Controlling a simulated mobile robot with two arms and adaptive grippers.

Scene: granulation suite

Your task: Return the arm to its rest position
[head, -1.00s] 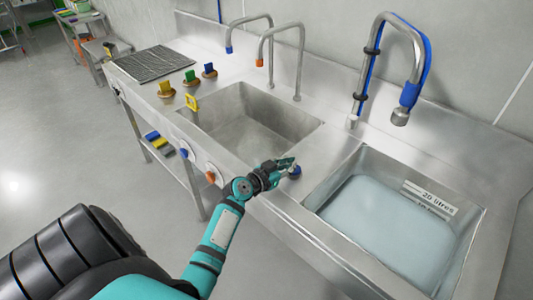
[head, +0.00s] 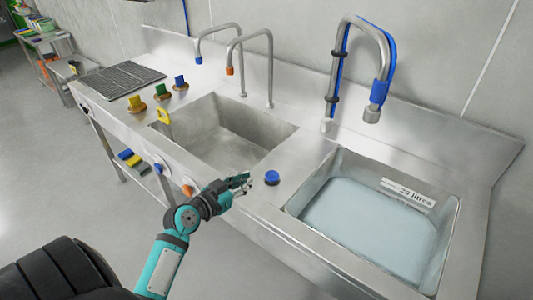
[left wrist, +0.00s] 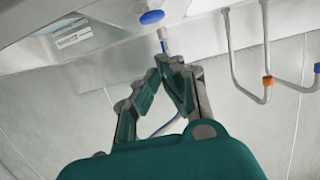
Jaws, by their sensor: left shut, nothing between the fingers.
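My left arm comes in from the bottom left of the head view. My left gripper (head: 244,182) is above the front rim of the steel sink unit (head: 290,186), between the two basins. It is shut and empty, and its closed fingertips (left wrist: 172,62) also show in the left wrist view. A blue knob (head: 272,177) sits on the deck just right of the fingertips, with a small gap between them. The blue knob also shows at the top of the left wrist view (left wrist: 151,17). My right gripper is not in view.
The right basin (head: 365,222) holds water and has a "20 litres" label (head: 408,193). The left basin (head: 225,138) looks empty. Tall taps (head: 384,70) rise behind. Coloured knobs (head: 162,91) and a ribbed drainer (head: 118,80) are at the left. Floor at the left is open.

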